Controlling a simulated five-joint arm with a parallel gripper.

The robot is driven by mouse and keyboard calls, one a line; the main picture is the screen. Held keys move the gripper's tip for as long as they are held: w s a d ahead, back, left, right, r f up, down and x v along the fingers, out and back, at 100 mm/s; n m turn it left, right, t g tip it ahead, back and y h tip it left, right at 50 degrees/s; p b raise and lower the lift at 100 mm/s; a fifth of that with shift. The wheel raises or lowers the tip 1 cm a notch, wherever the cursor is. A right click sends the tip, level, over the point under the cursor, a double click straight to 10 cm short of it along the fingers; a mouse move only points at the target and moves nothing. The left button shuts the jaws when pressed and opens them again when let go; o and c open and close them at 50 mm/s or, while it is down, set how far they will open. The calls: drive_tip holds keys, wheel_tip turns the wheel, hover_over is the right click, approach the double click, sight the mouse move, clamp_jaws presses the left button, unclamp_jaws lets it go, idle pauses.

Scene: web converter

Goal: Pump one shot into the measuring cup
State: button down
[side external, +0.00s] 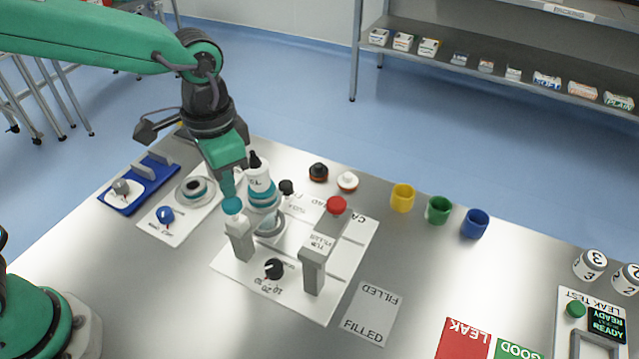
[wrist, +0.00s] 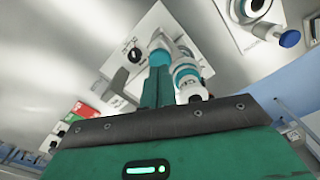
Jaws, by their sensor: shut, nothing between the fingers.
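My gripper (side external: 229,193) points down with its teal fingers shut. Its tips are at or just above a teal round cap (side external: 232,206) on a grey post; I cannot tell if they touch. In the wrist view the fingers (wrist: 156,88) show shut and empty. A pale, cup-like thing (side external: 268,222), perhaps the measuring cup, sits below the bottle, partly hidden.
A white panel (side external: 240,272) carries a black dial (side external: 273,268) and a grey post with a red cap (side external: 336,205). Yellow (side external: 402,197), green (side external: 438,209) and blue (side external: 474,222) cups stand to the right. A FILLED card (side external: 373,312) lies in front. Bare table lies at the front left.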

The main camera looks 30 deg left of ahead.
wheel_tip(320, 180, up, 6)
drive_tip(key=shift+f, duration=0.2)
idle(0.5)
drive_tip(key=shift+a, duration=0.1)
drive_tip(key=s+a+n+t, duration=0.2)
drive_tip(key=s+a+n, duration=0.1)
drive_tip(key=a, duration=0.6)
drive_tip(key=s+a+n+t, duration=0.3)
drive_tip(key=s+a, duration=0.3)
drive_tip(key=a, duration=0.3)
drive_tip(key=shift+s+a+r+t, duration=0.15)
drive_tip(key=shift+s+r+t, duration=0.15)
drive_tip(key=shift+r, duration=0.15)
